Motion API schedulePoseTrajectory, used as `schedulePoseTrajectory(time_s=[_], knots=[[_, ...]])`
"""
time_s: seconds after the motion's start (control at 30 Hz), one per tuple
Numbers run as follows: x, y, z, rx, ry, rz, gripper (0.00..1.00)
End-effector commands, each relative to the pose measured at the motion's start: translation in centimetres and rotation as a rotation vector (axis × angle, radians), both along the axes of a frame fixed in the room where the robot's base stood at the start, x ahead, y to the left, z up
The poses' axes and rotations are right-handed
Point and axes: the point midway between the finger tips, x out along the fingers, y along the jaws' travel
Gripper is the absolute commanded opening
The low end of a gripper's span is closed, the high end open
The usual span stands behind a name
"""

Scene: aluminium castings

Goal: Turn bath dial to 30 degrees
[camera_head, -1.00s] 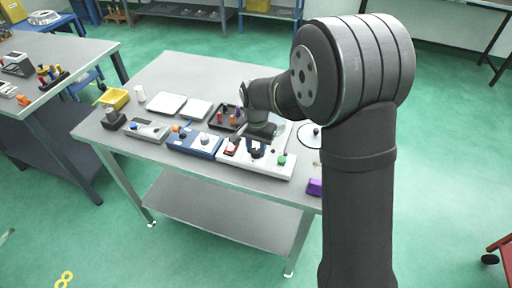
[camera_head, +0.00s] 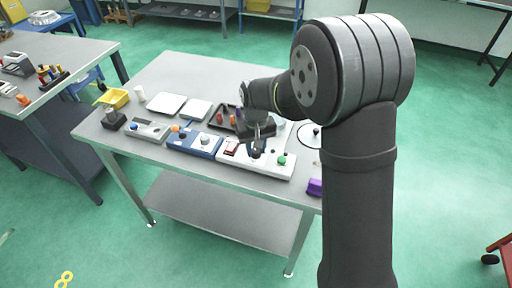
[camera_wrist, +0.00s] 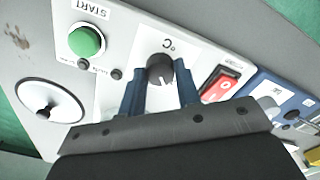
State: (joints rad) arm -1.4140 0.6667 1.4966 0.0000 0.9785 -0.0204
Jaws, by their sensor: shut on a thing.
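The bath dial (camera_wrist: 159,64) is a dark round knob on a pale panel, below a °C mark in the wrist view. A small white pointer line shows on it, towards the lower edge of that picture. My gripper (camera_wrist: 160,76) has its two blue fingers on either side of the dial, shut on it. In the head view my gripper (camera_head: 257,143) is over the pale control box (camera_head: 279,169). The dial (camera_head: 256,154) is partly hidden there. I cannot read its angle scale.
A green START button (camera_wrist: 86,40) and a red rocker switch (camera_wrist: 219,86) flank the dial. A blue control box (camera_head: 187,145) stands to the left on the table, and a purple block (camera_head: 315,187) to the right. The table's front edge is close.

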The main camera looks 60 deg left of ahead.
Motion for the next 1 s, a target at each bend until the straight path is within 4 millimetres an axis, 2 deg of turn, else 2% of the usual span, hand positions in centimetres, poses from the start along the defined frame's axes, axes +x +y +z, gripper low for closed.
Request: schedulePoseTrajectory(time_s=[0.3, 0.87, 0.9, 0.97, 1.0], knots=[[0.01, 0.03, -0.01, 0.001, 0.0, 0.126, 0.07], [0.01, 0.02, -0.01, 0.001, 0.0, 0.153, 0.07], [0.01, 0.02, -0.01, 0.0, 0.0, 0.153, 0.38], [0.01, 0.01, -0.02, 0.0, 0.0, 0.152, 0.5], [0.01, 0.01, -0.01, 0.0, 0.0, 0.152, 0.52]])
